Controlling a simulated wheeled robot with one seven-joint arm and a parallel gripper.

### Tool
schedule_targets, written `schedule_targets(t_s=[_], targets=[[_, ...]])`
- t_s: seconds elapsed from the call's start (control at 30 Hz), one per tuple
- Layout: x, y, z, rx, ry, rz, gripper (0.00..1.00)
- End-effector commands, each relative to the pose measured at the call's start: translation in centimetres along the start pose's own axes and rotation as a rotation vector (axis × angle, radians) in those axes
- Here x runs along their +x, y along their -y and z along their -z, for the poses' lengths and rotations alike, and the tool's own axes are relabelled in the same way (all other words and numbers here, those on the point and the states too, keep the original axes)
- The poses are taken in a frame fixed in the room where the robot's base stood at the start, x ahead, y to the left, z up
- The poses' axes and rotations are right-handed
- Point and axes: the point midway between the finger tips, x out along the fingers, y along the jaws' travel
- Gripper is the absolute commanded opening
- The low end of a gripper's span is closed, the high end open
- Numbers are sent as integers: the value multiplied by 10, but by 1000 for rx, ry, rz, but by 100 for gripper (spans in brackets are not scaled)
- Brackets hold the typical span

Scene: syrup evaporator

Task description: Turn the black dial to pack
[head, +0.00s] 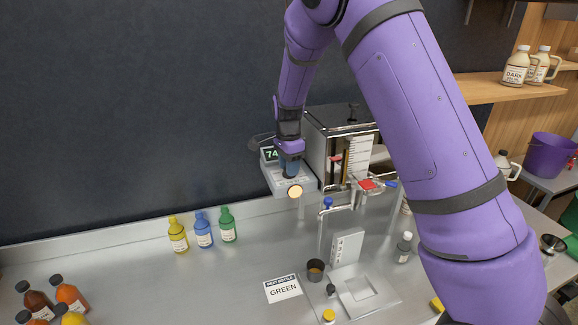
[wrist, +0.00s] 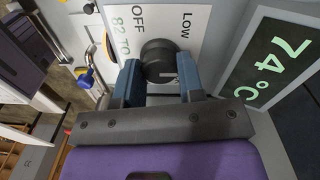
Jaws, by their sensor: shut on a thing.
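The black dial (wrist: 158,58) sits on a white panel (wrist: 205,22) with the printed words OFF, LOW and a partly cut-off "82 TO". I see no label reading pack. A short pale mark shows at the dial's lower right edge; I cannot tell which setting it marks. My gripper (wrist: 161,80) has its two blue fingers on either side of the dial, shut on it. In the head view my gripper (head: 290,164) reaches down to the pale control box (head: 277,183) and hides the dial.
A display (wrist: 272,62) beside the panel reads 74°C. The metal evaporator (head: 320,150) with red and blue valve handles stands right of the box. Yellow, blue and green bottles (head: 203,230) stand on the steel counter (head: 215,285). A card (head: 283,289) reads GREEN.

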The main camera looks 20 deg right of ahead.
Motion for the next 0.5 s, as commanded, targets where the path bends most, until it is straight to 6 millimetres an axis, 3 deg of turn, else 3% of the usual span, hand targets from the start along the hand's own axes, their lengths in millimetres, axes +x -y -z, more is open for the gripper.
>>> schedule_targets(t_s=[0.47,0.5], targets=[[0,0,0,12,0,0,12],[0,0,0,12,0,0,45]])
